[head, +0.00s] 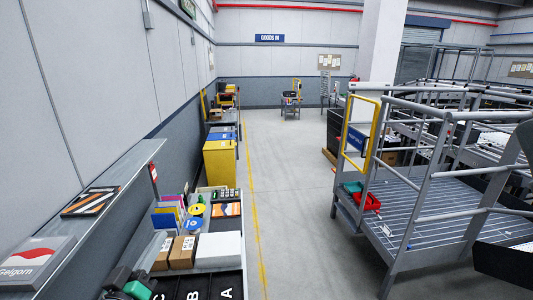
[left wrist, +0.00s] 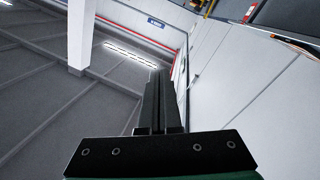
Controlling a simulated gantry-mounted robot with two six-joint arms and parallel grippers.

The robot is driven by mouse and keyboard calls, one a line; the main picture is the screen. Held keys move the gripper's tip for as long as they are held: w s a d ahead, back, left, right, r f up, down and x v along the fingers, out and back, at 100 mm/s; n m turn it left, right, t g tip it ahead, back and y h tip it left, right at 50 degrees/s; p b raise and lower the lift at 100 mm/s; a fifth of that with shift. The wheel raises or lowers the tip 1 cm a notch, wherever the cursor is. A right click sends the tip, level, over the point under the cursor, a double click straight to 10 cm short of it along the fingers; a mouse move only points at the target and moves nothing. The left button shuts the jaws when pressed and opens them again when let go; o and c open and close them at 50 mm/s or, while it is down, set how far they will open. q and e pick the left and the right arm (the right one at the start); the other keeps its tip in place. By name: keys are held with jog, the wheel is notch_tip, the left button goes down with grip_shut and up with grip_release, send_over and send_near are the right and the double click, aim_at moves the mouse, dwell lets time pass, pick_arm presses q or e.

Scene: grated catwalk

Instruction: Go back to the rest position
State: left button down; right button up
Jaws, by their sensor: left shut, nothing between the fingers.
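My left gripper (head: 122,281) shows as a dark shape with green parts at the bottom left of the head view, in front of the shelf unit. In the left wrist view, the gripper's two black fingers (left wrist: 158,76) are pressed together with nothing between them. They point up toward the ceiling and a wall. My right gripper is in neither view.
Near the gripper are black lettered bins (head: 205,285), cardboard boxes (head: 182,251) and a white box (head: 218,249). A wall ledge (head: 90,225) runs on the left. A railed metal platform (head: 440,205) stands right. The grey floor (head: 295,190) between is clear.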

pick_arm(q)
jog(key=s+d+r+m+t+h+p, duration=0.1)
jog(key=s+d+r+t, duration=0.15)
jog(key=r, duration=0.55)
jog(key=s+d+r+m+t+h+p, duration=0.1)
jog(key=d+r, duration=0.2)
jog(key=r, duration=0.5)
jog(key=s+d+r+m+t, duration=0.3)
jog(key=s+r+m+t, duration=0.1)
jog(key=s+r, duration=1.2)
jog(key=shift+r+m+t+h+p, duration=0.35)
jog(key=shift+r+t, duration=0.2)
jog(key=shift+r, duration=0.3)
